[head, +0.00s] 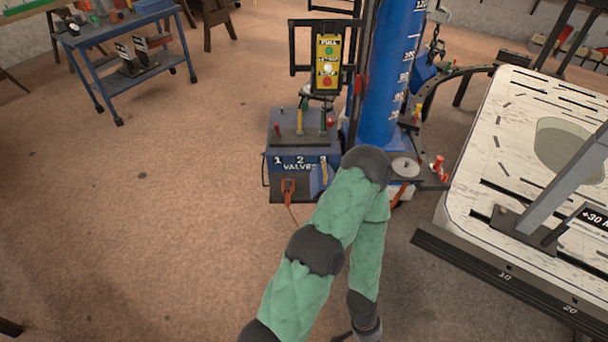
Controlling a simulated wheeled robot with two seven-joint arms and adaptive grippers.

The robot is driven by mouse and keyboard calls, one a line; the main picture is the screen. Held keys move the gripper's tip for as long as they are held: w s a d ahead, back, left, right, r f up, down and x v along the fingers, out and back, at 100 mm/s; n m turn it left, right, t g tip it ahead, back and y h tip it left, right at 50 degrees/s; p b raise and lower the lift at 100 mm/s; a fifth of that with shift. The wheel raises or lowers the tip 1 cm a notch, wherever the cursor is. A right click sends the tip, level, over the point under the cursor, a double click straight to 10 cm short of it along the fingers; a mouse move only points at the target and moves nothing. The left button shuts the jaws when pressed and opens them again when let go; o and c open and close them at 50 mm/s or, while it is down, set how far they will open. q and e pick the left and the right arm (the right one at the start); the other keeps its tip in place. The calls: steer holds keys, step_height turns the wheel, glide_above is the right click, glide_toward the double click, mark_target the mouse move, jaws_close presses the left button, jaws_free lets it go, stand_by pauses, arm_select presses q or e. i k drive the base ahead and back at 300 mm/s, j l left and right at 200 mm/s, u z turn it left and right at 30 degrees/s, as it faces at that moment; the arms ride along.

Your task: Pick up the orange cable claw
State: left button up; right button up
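A small orange claw-like piece (289,187) sits at the lower front of the blue valve box (304,162), with a thin orange cable running down from it. Its fine shape is too small to tell. Another small orange piece (401,191) shows at the foot of the blue column, partly behind my arm. My green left arm rises from the bottom edge, bends in front of the valve box and drops again. Its gripper (366,335) is cut off at the bottom edge, apart from the orange pieces in the picture; its fingers are hidden. My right gripper is out of view.
The blue column (388,75) stands behind the valve box, beside a yellow button panel (327,62). A pale slotted bench (480,150) with a dark ruler edge fills the right. A blue cart (125,50) stands back left. The brown floor at left is clear.

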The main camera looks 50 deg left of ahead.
mark_target(288, 190)
steer(key=u, duration=2)
steer(key=i, duration=0.65)
steer(key=i+j+z, duration=0.15)
steer(key=i, duration=0.55)
steer(key=i+j, duration=0.15)
steer(key=i, duration=0.5)
